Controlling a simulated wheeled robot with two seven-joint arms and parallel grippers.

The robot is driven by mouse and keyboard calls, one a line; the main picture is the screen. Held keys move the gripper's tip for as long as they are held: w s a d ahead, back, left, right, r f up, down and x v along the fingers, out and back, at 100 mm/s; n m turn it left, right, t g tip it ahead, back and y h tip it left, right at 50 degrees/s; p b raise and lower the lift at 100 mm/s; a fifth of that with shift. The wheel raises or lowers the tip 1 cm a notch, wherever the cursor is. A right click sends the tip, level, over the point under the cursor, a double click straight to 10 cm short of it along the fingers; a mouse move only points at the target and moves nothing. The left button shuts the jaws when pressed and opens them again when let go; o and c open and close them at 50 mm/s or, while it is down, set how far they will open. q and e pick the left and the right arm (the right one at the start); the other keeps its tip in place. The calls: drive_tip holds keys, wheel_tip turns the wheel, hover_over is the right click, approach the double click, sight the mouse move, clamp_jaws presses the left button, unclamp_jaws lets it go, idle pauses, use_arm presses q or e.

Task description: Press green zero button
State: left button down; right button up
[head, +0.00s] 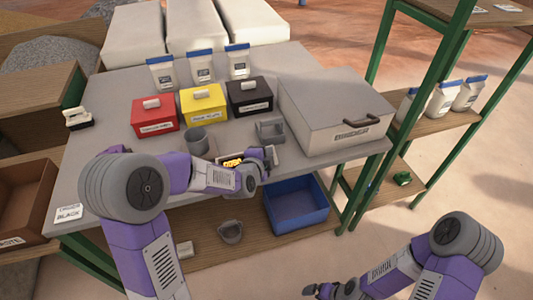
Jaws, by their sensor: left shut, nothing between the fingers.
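A lit yellow display (232,163) shows on the table just behind my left forearm; it looks like part of a small scale, mostly hidden by my arm. I cannot make out a green zero button; my arm or gripper may cover it. My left gripper (268,157) is shut and empty, low over the table's front part, right of the display. Whether it touches anything I cannot tell. My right gripper (322,290) is at the bottom edge, away from the table; its fingers are too small and cut off to read.
Behind stand a red box (155,115), yellow box (204,104) and black box (250,96). A grey cup (196,140), a grey holder (270,130) and a large grey press box (330,115) flank the display. A blue bin (297,205) sits on the lower shelf.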

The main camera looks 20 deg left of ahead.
use_arm(q)
drive_tip(key=shift+w+a+f+b, duration=0.15)
drive_tip(key=shift+w+f+b, duration=0.05)
drive_tip(key=shift+f+b, duration=0.25)
idle(0.5)
idle(0.3)
drive_tip(key=shift+s+d+r+p, duration=0.15)
drive_tip(key=shift+s+r+p, duration=0.05)
drive_tip(key=shift+r+p, duration=0.2)
drive_tip(key=shift+s+d+r+p, duration=0.1)
drive_tip(key=shift+s+r+p, duration=0.1)
drive_tip(key=shift+r+p, duration=0.2)
drive_tip(key=shift+r, duration=0.1)
drive_tip(key=r+p, duration=0.1)
drive_tip(key=s+d+r+p, duration=0.1)
drive_tip(key=s+r+p, duration=0.1)
drive_tip(key=r+p, duration=0.1)
drive_tip(key=shift+d, duration=0.2)
idle(0.3)
